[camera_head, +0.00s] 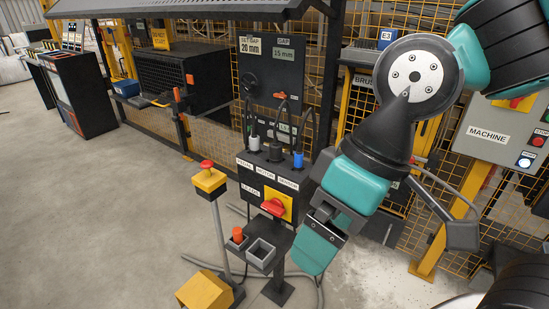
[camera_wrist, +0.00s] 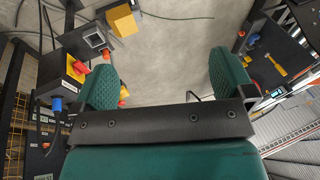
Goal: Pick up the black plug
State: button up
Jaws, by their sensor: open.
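The black plug (camera_head: 275,151) stands upright in the top of a dark control box (camera_head: 247,177), with a cable rising from it. A pale grey plug (camera_head: 254,143) is on its left and a blue plug (camera_head: 298,159) on its right. Labels below read PEDAL, MOTOR and SENSOR. My gripper (camera_head: 323,240) is to the right of and lower than the black plug, apart from it, pointing down. In the wrist view the teal fingers (camera_wrist: 164,84) are spread with only floor between them. The blue plug (camera_wrist: 57,104) shows at left there; I cannot make out the black plug.
A red rotary switch (camera_head: 272,207) is on the box front. Below it is a shelf with a grey open bin (camera_head: 261,252). A yellow post with a red button (camera_head: 207,178) stands at left. Yellow mesh fencing is behind.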

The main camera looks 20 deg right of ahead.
aim_at(276, 157)
jog(key=z, duration=0.25)
jog(key=i, duration=1.25)
jog(key=z, duration=0.3)
